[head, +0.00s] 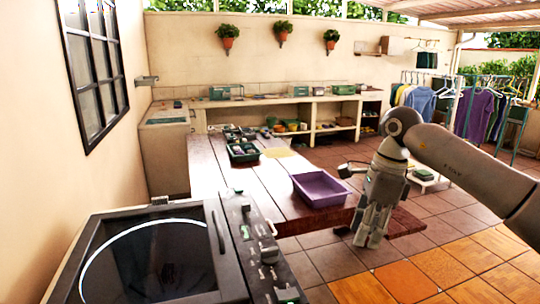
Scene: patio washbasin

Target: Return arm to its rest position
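My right gripper (369,238) hangs from my grey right arm, which comes in from the right edge. Its fingers point down beside the right end of the wooden table, to the right of a purple tub (320,203). I see nothing held between the fingers, but the gap between them is too small to judge. The gripper appears apart from the tub. My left arm and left gripper are not in view.
The wooden table (215,165) bears the tub and a green crate (243,153). Clothes racks (480,110) stand at the right. Tiled floor (440,265) at the lower right is clear.

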